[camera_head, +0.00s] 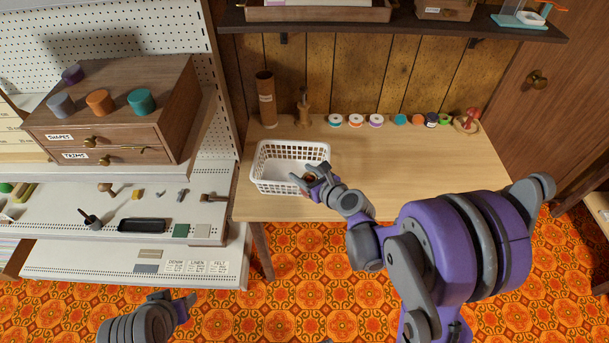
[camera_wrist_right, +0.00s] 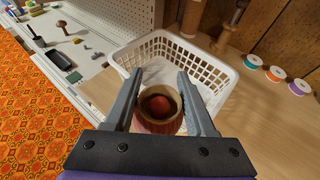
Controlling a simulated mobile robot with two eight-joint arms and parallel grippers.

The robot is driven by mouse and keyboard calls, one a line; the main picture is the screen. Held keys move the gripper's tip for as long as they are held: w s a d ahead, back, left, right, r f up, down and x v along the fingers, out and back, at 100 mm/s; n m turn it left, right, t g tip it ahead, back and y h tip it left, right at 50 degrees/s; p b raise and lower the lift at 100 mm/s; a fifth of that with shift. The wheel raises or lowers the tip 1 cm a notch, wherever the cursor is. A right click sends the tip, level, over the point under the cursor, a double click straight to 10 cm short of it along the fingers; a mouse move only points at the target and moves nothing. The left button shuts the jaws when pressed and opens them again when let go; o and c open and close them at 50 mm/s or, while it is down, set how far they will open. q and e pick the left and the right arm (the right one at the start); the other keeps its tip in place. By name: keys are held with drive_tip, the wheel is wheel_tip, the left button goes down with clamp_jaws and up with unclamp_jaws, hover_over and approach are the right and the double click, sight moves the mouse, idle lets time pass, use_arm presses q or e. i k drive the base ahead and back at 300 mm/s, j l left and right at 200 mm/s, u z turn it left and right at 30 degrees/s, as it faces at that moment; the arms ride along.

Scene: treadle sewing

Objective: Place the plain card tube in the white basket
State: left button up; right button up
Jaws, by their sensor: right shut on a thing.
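The white basket (camera_head: 290,185) stands on the table's left end; it also shows in the wrist view (camera_wrist_right: 212,68). My right gripper (camera_head: 307,178) is at the basket's right front side. In the wrist view it is shut on a round, hollow, reddish-brown thing (camera_wrist_right: 160,124) with a pale rim and a red spot inside. I cannot tell whether this is the plain card tube. A tall brown card tube (camera_head: 266,90) with a pale band stands upright behind the basket. My left gripper (camera_head: 182,306) is low at the left, away from the table; its jaws are unclear.
A wooden pin-like object (camera_head: 303,108) stands behind the basket. Several spools (camera_head: 376,121) line the table's back, with a small dish (camera_head: 467,123) at its right. The table's middle (camera_head: 410,165) is clear. A shelf with a drawer box (camera_head: 120,110) stands at left.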

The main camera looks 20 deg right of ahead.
sight(284, 177)
drive_tip(key=l, duration=0.7)
drive_tip(key=i+l, duration=0.1)
drive_tip(key=l, duration=0.2)
drive_tip(key=i+l, duration=0.15)
drive_tip(key=l, duration=0.15)
drive_tip(key=i+j, duration=0.3)
drive_tip(key=j, duration=0.1)
